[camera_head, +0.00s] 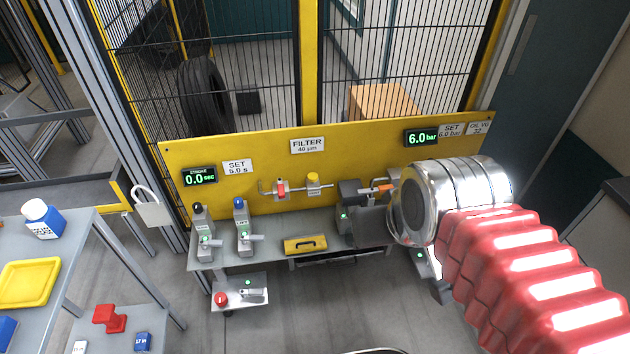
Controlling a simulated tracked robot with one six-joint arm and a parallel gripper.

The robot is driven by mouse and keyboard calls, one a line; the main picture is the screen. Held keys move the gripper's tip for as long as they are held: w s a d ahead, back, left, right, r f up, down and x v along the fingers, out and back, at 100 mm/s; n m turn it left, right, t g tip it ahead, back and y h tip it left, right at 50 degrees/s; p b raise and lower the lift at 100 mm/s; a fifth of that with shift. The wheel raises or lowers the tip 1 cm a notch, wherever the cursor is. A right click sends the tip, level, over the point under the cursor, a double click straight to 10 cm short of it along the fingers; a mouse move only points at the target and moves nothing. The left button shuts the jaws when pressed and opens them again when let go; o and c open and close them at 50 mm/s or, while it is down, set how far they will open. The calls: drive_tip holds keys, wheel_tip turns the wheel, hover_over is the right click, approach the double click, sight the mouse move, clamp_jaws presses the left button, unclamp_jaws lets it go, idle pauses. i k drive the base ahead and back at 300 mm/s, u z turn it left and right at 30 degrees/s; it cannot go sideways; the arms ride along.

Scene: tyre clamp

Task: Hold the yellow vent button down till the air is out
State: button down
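A yellow button-like cap (313,177) sits on a small grey fitting with a label too small to read, on the yellow panel (370,150). I take it for the vent button; it looks unpressed, with nothing touching it. A green display (421,137) at the panel's right reads 6.0 bar. My arm, with red bellows and a silver wrist, reaches in from the lower right. My gripper (374,225) seems to be the dark grey part left of the wrist, right of and below the yellow cap and apart from it.
A red-handled valve (281,188) sits just left of the yellow cap. Below are a grey bench (270,240), two lever units with black (197,207) and blue knobs (240,203), and a yellow tray (305,244). An orange-tipped fitting (383,187) is near my wrist.

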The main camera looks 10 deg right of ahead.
sight(312, 177)
drive_tip(key=u, duration=0.05)
drive_tip(key=i, duration=1.15)
